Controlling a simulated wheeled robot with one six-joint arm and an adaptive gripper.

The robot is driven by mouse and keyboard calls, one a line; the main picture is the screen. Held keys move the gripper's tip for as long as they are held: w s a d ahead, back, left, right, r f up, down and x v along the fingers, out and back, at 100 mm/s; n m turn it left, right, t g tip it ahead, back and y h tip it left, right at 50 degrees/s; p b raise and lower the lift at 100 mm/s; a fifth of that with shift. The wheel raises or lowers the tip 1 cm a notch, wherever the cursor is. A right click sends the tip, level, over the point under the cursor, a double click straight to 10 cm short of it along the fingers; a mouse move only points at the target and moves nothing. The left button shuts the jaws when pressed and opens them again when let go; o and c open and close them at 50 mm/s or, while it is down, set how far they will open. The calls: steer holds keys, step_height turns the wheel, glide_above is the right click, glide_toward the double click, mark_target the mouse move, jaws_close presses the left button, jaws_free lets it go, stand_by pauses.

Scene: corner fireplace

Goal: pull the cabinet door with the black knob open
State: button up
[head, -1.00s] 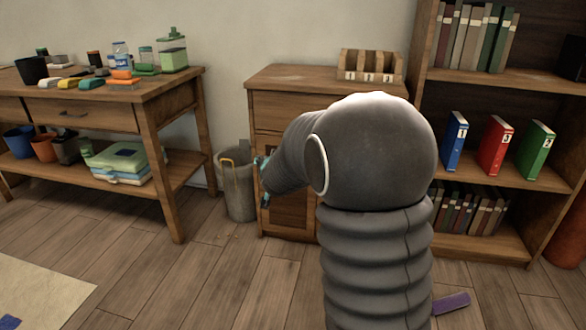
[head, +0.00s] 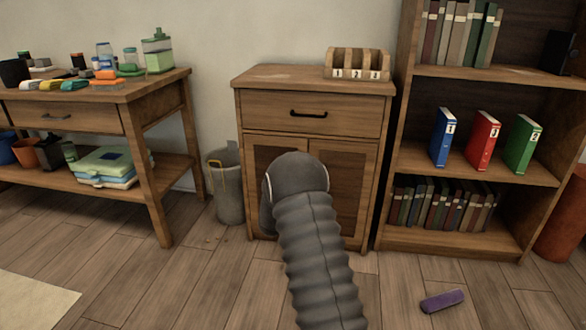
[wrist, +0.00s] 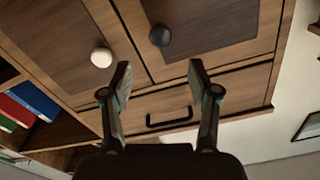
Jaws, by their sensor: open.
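The wooden cabinet (head: 312,83) stands in the middle of the head view, with two lower doors under a drawer. My arm covers part of the doors and hides their knobs there. The wrist view is roughly upside down. In it the black knob (wrist: 160,35) sits on one door panel (wrist: 205,25), the left door (head: 262,160) in the head view. My gripper (wrist: 160,72) is open and empty. The black knob lies beyond the gap between its fingertips, apparently untouched. The door looks closed.
A white knob (wrist: 101,57) is on the neighbouring door, close to one fingertip. The drawer has a black handle (head: 308,114). A grey bin (head: 229,190) stands left of the cabinet, a bookshelf (head: 465,241) right. A purple block (head: 442,301) lies on the floor.

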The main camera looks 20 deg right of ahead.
steer(key=x, duration=1.1)
steer(key=shift+w+d, duration=0.1)
jaws_close()
